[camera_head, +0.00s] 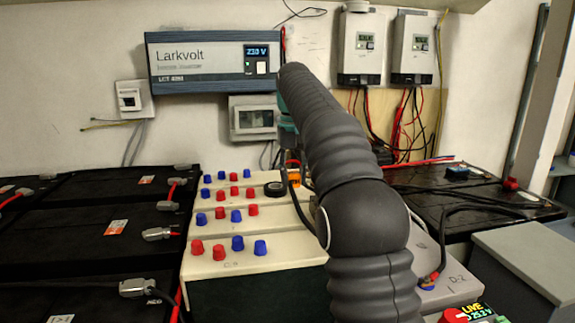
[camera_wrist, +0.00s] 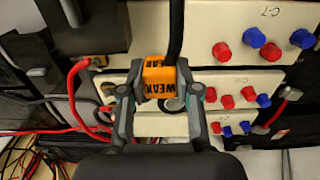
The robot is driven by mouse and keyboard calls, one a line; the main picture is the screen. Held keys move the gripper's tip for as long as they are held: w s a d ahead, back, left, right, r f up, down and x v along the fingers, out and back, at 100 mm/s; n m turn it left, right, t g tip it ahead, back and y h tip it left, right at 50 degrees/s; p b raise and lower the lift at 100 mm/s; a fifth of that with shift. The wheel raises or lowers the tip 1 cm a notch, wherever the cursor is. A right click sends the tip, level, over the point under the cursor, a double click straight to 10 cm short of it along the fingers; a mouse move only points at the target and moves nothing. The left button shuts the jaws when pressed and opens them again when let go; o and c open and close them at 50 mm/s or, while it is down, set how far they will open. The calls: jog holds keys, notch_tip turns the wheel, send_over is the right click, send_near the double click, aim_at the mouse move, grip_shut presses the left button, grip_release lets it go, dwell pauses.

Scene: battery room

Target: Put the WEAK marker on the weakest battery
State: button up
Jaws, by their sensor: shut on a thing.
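The WEAK marker is an orange block with black lettering (camera_wrist: 159,82), held between the two fingers of my gripper (camera_wrist: 158,92) in the wrist view. In the head view a small orange part of the marker (camera_head: 294,179) shows beside my arm, above the cream-topped batteries (camera_head: 285,240). These batteries stand in rows with red and blue terminal caps. One top in the wrist view reads C-7 (camera_wrist: 268,13). A battery marked D-2 (camera_head: 456,283) is at right in the head view. I cannot tell whether the marker touches a battery top. My arm hides much of the middle rows.
Black batteries (camera_head: 85,235) with grey cable clamps fill the left. A red LIVE meter reading about 25.3 V (camera_head: 470,314) is at bottom right. A black cable (camera_wrist: 176,30) passes close to the marker.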

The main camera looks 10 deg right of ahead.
aim_at(293, 214)
jog(key=shift+w, duration=0.25)
jog(key=shift+f, duration=3.35)
jog(key=shift+f+b, duration=0.3)
jog(key=shift+f, duration=0.3)
jog(key=o, duration=1.1)
